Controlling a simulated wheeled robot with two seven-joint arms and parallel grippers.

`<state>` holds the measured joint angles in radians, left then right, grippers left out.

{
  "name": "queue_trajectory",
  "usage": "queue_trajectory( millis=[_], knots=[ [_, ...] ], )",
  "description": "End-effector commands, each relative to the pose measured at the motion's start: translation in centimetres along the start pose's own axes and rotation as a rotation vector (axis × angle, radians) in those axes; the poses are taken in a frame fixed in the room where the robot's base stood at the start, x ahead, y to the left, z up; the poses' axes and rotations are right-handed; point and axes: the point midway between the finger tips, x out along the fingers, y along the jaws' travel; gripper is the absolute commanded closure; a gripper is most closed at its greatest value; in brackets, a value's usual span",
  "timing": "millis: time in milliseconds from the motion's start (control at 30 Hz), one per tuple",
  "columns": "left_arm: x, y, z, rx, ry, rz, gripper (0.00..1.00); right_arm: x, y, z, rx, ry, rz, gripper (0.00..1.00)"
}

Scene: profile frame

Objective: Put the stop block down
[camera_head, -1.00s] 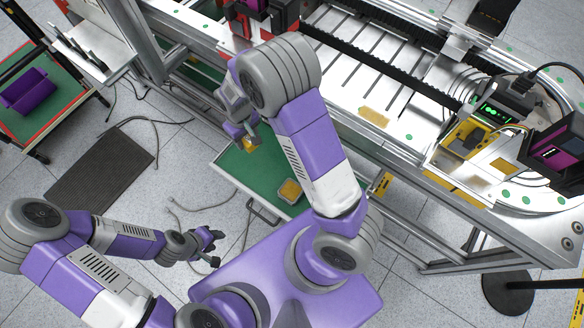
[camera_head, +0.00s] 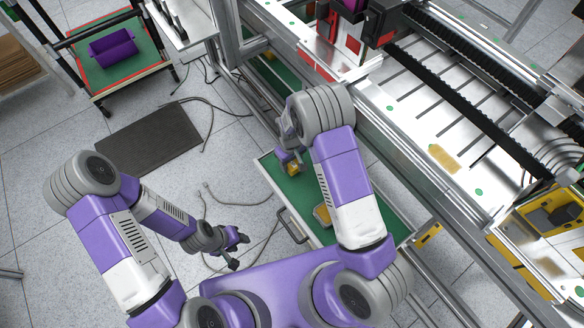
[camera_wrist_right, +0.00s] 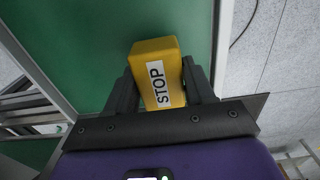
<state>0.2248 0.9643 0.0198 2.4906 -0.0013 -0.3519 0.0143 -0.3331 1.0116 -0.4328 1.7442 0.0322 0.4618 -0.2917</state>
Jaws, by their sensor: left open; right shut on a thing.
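The stop block (camera_wrist_right: 166,97) is yellow with a white STOP label. In the right wrist view it sits between the two fingers of my right gripper (camera_wrist_right: 160,88), which is shut on it. In the head view the block (camera_head: 293,169) shows small under my right gripper (camera_head: 289,163), over the far end of a green tray (camera_head: 296,196). The green surface also shows behind the block in the right wrist view (camera_wrist_right: 100,45). I cannot tell whether the block touches it. My left gripper (camera_head: 238,254) is open and empty above the floor, left of the tray.
Another yellow piece (camera_head: 322,214) lies near the tray's closer end. The tray has a metal handle (camera_head: 292,226) and adjoins the metal conveyor frame (camera_head: 440,195). A purple bin (camera_head: 112,47) stands on a cart at upper left. A dark mat (camera_head: 150,138) and loose cables lie on the floor.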

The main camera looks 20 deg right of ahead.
Motion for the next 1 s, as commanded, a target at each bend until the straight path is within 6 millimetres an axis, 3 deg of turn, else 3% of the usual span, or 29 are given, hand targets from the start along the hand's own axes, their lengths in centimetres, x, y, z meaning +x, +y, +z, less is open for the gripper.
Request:
queue_trajectory(
  millis=[233, 633, 667, 700, 800, 1000],
  knots=[
    [1.1, -0.4, 0.0, 0.000, 0.000, 0.000, 0.57, 3.4, 0.0, 0.0, 0.002, -0.001, 0.000, 0.84],
    [1.4, -0.5, -0.1, 0.000, 0.000, 0.000, 0.57, 3.9, 0.0, 0.0, 0.001, 0.000, -0.001, 0.84],
    [1.3, -0.5, -0.1, 0.000, 0.000, 0.000, 0.57, 3.8, 0.0, 0.0, 0.001, -0.001, -0.001, 0.42],
    [1.2, -0.5, -0.1, 0.000, 0.000, 0.000, 0.57, 3.7, 0.0, 0.0, 0.001, -0.001, -0.001, 0.36],
    [1.2, -0.5, -0.1, 0.000, 0.000, 0.000, 0.57, 3.7, 0.0, 0.0, 0.001, -0.001, -0.001, 0.21],
    [1.2, -0.5, -0.1, 0.000, 0.000, 0.000, 0.57, 3.7, 0.0, 0.0, 0.001, -0.001, 0.000, 0.21]
  ],
)
